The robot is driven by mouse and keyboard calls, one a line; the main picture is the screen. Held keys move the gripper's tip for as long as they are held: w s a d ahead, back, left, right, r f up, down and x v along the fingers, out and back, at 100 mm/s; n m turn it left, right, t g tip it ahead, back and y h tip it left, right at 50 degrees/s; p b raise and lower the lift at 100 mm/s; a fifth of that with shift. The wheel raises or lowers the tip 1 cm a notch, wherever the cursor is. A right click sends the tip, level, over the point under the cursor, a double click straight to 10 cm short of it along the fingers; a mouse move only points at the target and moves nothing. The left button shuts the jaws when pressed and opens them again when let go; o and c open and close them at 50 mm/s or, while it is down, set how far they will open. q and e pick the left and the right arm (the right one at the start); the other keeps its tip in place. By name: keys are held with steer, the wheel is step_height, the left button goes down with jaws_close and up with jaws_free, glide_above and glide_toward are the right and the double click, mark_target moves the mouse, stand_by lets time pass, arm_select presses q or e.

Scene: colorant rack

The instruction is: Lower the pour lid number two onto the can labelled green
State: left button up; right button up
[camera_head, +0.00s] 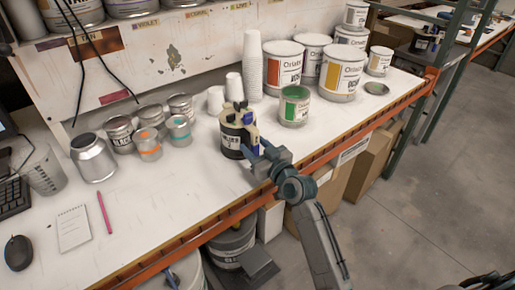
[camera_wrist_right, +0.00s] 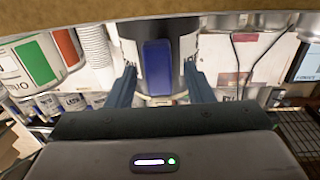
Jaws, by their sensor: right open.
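The green-labelled can (camera_head: 294,106) stands on the table, right of my right gripper. It also shows at the upper left of the wrist view (camera_wrist_right: 36,62). A dark can (camera_head: 231,142) with a white label, its writing too small to read, stands near the table's front edge. It carries a black pour lid with pale yellow and blue upright parts (camera_head: 246,127); its number is not readable. My right gripper (camera_head: 253,150) is at this lid. In the wrist view its open fingers (camera_wrist_right: 160,70) stand either side of the blue handle (camera_wrist_right: 157,68). My left gripper is out of view.
A stack of white cups (camera_head: 250,65) and large white cans (camera_head: 342,73) stand behind. Small cans (camera_head: 148,144) and a silver can (camera_head: 93,157) are on the left. A small round dish or lid (camera_head: 375,88) lies at the right.

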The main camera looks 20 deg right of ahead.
mark_target(249, 124)
steer(key=c, duration=0.5)
jaws_close()
steer(key=shift+c, duration=2)
jaws_free()
jaws_close()
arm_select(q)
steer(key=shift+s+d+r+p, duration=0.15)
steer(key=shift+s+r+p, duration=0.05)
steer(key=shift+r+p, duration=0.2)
arm_select(e)
steer(key=shift+r, duration=0.55)
